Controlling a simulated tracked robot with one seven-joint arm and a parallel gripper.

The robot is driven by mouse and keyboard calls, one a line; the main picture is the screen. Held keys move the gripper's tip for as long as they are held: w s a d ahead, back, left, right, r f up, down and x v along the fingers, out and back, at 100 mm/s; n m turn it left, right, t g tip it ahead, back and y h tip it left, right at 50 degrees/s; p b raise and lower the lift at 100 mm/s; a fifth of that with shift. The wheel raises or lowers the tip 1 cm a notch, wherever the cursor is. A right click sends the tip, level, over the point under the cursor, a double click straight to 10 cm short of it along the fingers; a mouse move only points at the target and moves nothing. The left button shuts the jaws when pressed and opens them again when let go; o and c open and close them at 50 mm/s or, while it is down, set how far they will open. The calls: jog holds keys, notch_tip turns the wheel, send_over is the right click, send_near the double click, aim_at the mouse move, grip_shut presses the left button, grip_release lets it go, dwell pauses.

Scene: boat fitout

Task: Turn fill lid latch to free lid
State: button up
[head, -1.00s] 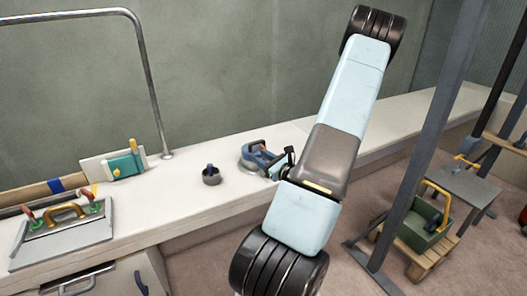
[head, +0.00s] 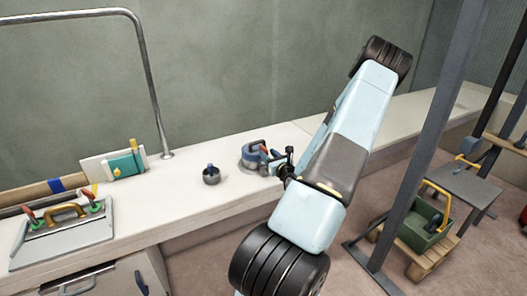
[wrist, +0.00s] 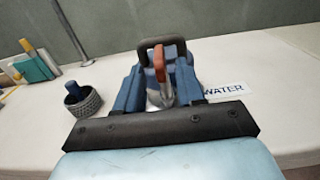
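The fill lid assembly (head: 249,162) is a low round fitting on the white counter in the head view. In the wrist view a latch lever (wrist: 160,68) with an orange-red tip and metal shank stands between the blue fingers of my gripper (wrist: 160,88). The fingers are spread on either side of it, with a gap showing. I cannot tell whether either one touches the lever. A dark arched bar (wrist: 162,42) rises just behind the lever. My fingers and the dark palm bar hide much of the lid.
A white WATER label (wrist: 224,89) lies right of the fitting. A dark ribbed cap with a blue knob (head: 211,174) sits to its left. A metal rail (head: 150,80) rises farther left, and a tray with handles (head: 62,235) lies at the front left.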

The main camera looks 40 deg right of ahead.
aim_at(264, 150)
jog(key=shift+x, duration=2.4)
jog(key=shift+c, duration=0.2)
grip_shut()
